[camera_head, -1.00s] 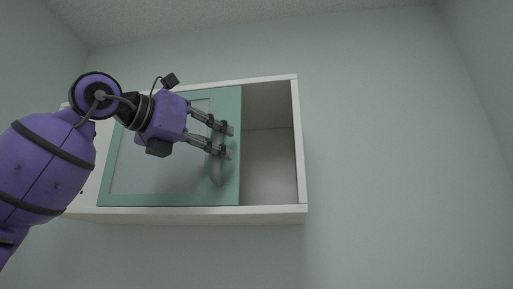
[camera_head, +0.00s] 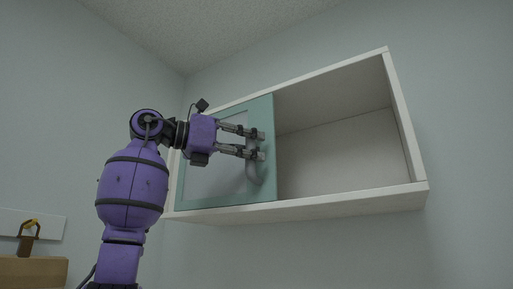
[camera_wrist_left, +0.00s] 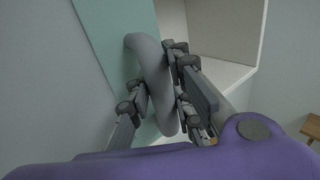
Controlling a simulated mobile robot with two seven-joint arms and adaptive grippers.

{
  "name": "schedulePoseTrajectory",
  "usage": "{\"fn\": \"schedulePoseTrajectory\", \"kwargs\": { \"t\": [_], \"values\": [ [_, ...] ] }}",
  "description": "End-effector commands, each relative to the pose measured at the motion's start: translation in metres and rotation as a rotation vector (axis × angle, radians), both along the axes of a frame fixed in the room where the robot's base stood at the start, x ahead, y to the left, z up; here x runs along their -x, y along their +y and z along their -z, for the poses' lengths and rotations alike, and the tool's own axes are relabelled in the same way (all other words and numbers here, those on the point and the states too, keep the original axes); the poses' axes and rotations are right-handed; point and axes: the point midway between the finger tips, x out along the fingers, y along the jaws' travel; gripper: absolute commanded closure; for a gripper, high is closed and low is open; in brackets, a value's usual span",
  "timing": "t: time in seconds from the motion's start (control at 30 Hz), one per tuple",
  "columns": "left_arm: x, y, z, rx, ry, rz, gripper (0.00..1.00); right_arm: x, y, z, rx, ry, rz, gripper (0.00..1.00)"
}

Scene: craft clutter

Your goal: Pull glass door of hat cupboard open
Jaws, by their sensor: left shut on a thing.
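The hat cupboard (camera_head: 345,205) is a white wall box. Its glass door (camera_head: 224,207) has a teal frame and covers the left part of the front. The right part of the cupboard stands open and looks empty. A grey curved handle (camera_head: 255,173) sits near the door's right edge. My left gripper (camera_head: 260,145) is shut on the handle. In the left wrist view the fingers lie on both sides of the handle (camera_wrist_left: 150,65), beside the teal door frame (camera_wrist_left: 105,40). My right gripper is in no view.
A wooden piece (camera_head: 30,272) with a brown-handled object (camera_head: 27,240) on it is at the lower left. A wooden stool or table corner (camera_wrist_left: 313,127) shows in the left wrist view. The wall right of the cupboard is bare.

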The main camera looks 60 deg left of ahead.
Motion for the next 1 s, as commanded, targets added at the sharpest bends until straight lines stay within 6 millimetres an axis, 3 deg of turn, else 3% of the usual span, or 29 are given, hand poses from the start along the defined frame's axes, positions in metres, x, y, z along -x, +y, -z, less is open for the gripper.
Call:
{"fn": "schedulePoseTrajectory", "kwargs": {
  "t": [0.13, 0.17, 0.3, 0.67, 0.77, 1.0],
  "values": [
    [0.001, -0.001, 0.000, -0.001, 0.001, 0.000, 1.00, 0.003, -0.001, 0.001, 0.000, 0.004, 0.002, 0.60],
    [0.001, -0.001, 0.000, -0.001, 0.001, 0.000, 0.80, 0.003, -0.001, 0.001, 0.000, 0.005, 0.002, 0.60],
    [0.001, -0.001, 0.000, -0.001, 0.001, 0.000, 0.62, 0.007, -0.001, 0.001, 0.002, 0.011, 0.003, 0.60],
    [0.003, 0.000, -0.001, 0.000, -0.001, 0.000, 0.61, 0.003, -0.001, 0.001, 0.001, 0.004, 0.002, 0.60],
    [0.014, 0.000, -0.001, -0.001, -0.004, 0.000, 0.61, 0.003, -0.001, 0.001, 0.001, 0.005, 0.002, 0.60],
    [0.064, 0.002, -0.002, -0.001, -0.006, -0.001, 0.61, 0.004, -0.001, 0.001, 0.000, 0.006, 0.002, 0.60]
  ]
}}
